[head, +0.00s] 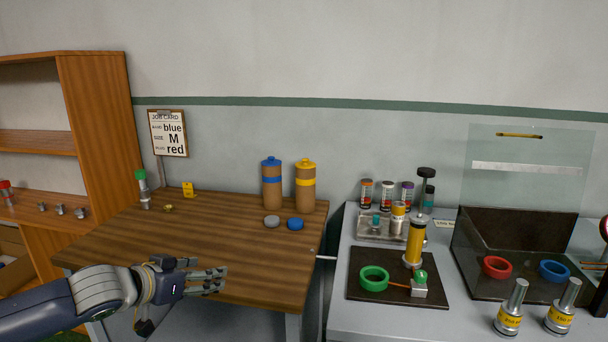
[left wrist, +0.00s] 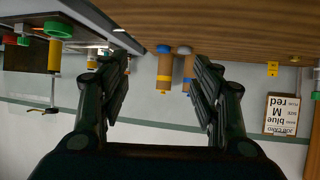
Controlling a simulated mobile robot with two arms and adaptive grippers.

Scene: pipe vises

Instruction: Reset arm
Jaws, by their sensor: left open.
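My left gripper (head: 206,280) reaches in from the lower left of the head view, over the front edge of the wooden table (head: 230,250). In the left wrist view its two dark fingers (left wrist: 160,90) stand wide apart with nothing between them that they touch. My right gripper is not in view. A job card (head: 168,134) reading "blue", "M" and "red" stands at the back left of the table.
Two brown canisters, one blue-capped (head: 272,186) and one yellow-capped (head: 306,188), stand at the table's back. The right bench (head: 370,321) holds a dark mat, a green ring (head: 374,278) and several cylinders.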

